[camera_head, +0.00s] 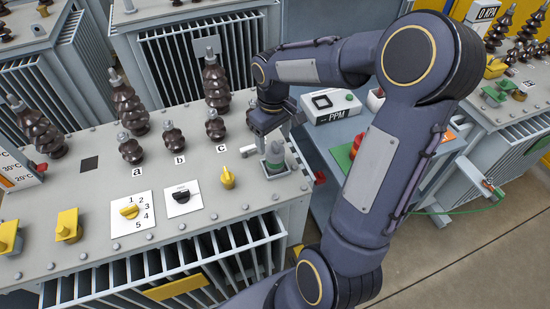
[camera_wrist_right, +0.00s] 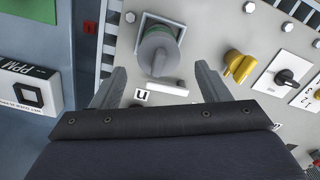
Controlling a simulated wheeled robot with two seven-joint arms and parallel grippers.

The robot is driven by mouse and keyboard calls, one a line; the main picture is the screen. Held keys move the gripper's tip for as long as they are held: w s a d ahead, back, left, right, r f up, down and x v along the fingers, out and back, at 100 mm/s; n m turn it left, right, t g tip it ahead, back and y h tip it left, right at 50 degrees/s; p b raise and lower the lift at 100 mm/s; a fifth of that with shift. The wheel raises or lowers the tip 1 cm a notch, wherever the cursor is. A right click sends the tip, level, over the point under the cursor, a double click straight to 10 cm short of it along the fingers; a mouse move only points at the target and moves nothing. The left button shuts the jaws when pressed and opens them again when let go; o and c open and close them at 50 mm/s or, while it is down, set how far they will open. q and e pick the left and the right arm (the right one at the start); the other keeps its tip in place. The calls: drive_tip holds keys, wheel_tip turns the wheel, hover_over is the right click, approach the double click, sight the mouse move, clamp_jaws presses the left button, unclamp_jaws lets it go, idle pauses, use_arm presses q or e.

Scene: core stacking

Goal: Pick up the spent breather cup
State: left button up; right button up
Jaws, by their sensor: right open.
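The breather cup, a grey cylinder with a green part, sits on a square plate at the right end of the transformer lid (camera_head: 100,190). In the head view the cup (camera_head: 274,158) is just below my right gripper (camera_head: 270,133) and partly hidden by it. In the right wrist view the cup (camera_wrist_right: 157,52) is ahead of my right gripper (camera_wrist_right: 160,72), roughly centred between its two spread fingers. The gripper is open and holds nothing. I cannot tell whether a finger touches the cup. My left gripper is not in view.
Brown insulators (camera_head: 215,125) stand on the lid left of the gripper. Yellow and black knobs (camera_head: 227,177) are nearby. A blue table at the right bears a PPM meter (camera_head: 330,106) and a red-and-green item (camera_head: 345,155). Other transformers stand behind and at right.

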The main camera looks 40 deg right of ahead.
sight(274, 153)
wheel_tip(274, 153, down, 7)
drive_tip(key=shift+r+p, duration=0.1)
drive_tip(key=shift+p, duration=0.35)
drive_tip(key=shift+d, duration=0.1)
drive_tip(key=c, duration=1.1)
